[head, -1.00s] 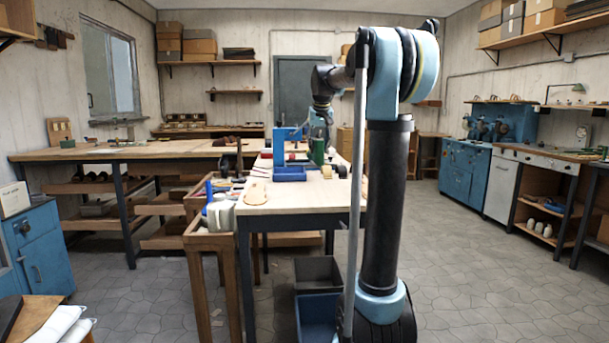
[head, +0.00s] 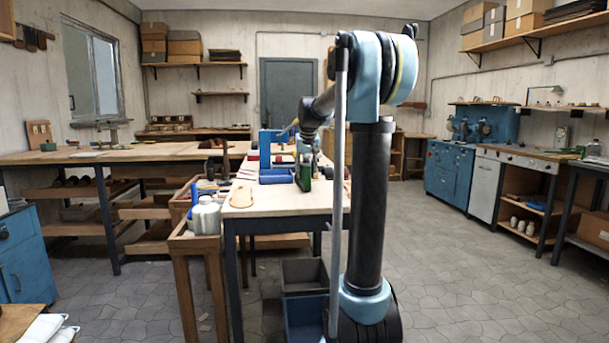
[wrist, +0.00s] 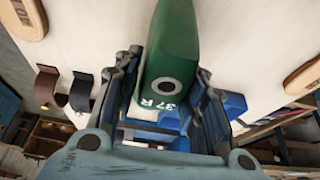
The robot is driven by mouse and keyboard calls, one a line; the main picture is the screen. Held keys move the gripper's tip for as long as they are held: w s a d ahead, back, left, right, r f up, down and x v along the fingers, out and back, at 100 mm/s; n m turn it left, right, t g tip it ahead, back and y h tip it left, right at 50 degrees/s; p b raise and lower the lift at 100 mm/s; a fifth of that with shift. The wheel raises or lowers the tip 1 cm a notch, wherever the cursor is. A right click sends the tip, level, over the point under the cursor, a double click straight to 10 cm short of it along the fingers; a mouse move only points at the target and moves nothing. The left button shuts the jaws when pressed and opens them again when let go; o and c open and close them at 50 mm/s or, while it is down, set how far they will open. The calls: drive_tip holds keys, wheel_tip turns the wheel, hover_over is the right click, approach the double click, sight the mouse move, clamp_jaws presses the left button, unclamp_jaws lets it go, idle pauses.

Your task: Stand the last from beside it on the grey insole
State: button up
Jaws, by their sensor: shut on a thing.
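A green last (wrist: 172,50) marked "37 R" fills the space between my gripper's (wrist: 169,65) two fingers in the wrist view, and the fingers are closed on its sides. In the head view the green last (head: 303,178) shows small at my gripper (head: 306,158), over the right part of the pale workbench (head: 265,207). I cannot tell whether its underside touches the bench. I cannot pick out a grey insole; the last and my arm hide part of the bench. A tan insole (head: 241,196) lies near the bench's front left.
Bins (head: 303,312) sit below.

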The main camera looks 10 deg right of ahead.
drive_tip(key=shift+f, duration=0.45)
drive_tip(key=o, duration=1.1)
drive_tip(key=shift+r, duration=0.1)
